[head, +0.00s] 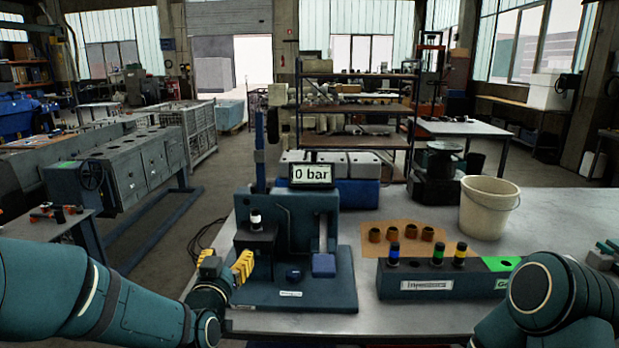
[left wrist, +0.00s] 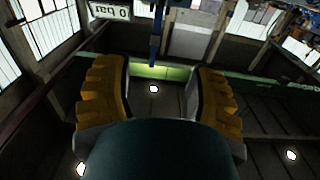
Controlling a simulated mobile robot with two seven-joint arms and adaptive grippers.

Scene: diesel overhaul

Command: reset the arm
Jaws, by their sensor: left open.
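My left gripper (head: 243,267) has yellow fingers and sits at the left front of the blue-green test stand (head: 300,292), beside its dark block. In the left wrist view its two yellow fingers (left wrist: 155,95) stand wide apart with nothing between them. A dark injector with a pale band (head: 256,218) stands upright in the block, just behind the gripper. The stand's display (head: 312,174) reads "0 bar". My right arm (head: 545,295) shows at the lower right, but its gripper is not visible.
A rack labelled "Injectors" (head: 425,284) holds several upright injectors, with a green section at its right end. Several brown cups (head: 401,234) stand on an orange mat (head: 372,248) behind it. A white bucket (head: 487,208) stands at the back right of the grey bench (head: 555,215).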

